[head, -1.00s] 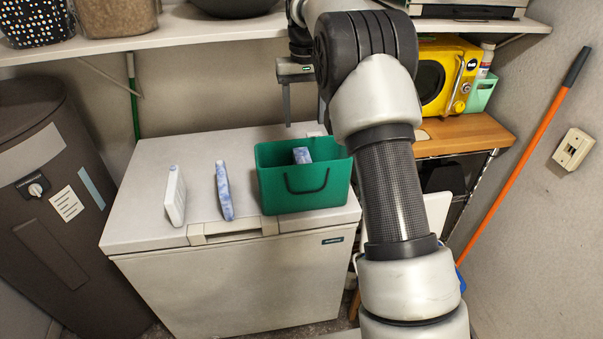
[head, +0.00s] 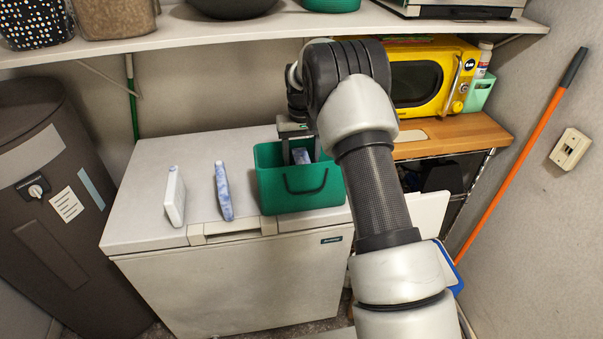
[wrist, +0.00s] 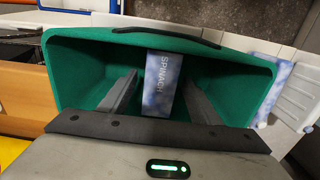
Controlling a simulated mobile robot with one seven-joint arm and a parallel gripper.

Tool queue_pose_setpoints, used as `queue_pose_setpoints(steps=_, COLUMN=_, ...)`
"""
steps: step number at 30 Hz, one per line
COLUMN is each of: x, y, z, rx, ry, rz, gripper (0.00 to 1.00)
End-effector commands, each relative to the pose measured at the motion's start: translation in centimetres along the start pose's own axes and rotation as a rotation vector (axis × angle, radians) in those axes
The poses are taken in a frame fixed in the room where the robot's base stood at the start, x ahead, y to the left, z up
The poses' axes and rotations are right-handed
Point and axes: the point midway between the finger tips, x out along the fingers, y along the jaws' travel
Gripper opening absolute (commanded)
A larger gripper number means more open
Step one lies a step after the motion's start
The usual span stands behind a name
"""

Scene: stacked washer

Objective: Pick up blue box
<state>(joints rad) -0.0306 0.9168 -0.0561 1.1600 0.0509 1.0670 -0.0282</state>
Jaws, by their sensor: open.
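A blue-and-white cloudy box (head: 301,156) stands inside the green bin (head: 300,193) on the white freezer lid. In the wrist view the box (wrist: 160,84) shows the word SPINACH, and the bin (wrist: 75,62) surrounds it. My gripper (head: 300,152) is lowered into the bin's opening from above. In the wrist view my gripper (wrist: 160,80) is open, with one finger on each side of the box and visible gaps between. The box's lower part is hidden by the bin in the head view.
Two more thin boxes stand on the freezer lid (head: 150,160): a blue-white one (head: 223,190) beside the bin and a whiter one (head: 175,197) farther left. A shelf (head: 220,28) runs above. A yellow microwave (head: 420,80) sits at right.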

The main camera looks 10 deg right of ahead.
Motion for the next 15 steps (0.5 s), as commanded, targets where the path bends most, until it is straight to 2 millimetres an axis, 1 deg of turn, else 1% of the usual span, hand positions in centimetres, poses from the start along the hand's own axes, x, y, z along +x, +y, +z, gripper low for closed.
queue_pose_setpoints(steps=3, x=0.81, y=0.01, z=0.0, rx=0.0, ry=0.0, rz=0.0, gripper=0.57)
queue_pose_setpoints(steps=10, x=0.95, y=0.01, z=-0.01, rx=0.0, ry=0.001, rz=0.0, gripper=0.57)
queue_pose_setpoints(steps=14, x=0.93, y=0.01, z=-0.01, rx=0.0, ry=0.001, rz=0.0, gripper=0.35)
queue_pose_setpoints(steps=15, x=0.93, y=0.01, z=-0.01, rx=0.0, ry=0.001, rz=0.0, gripper=0.28)
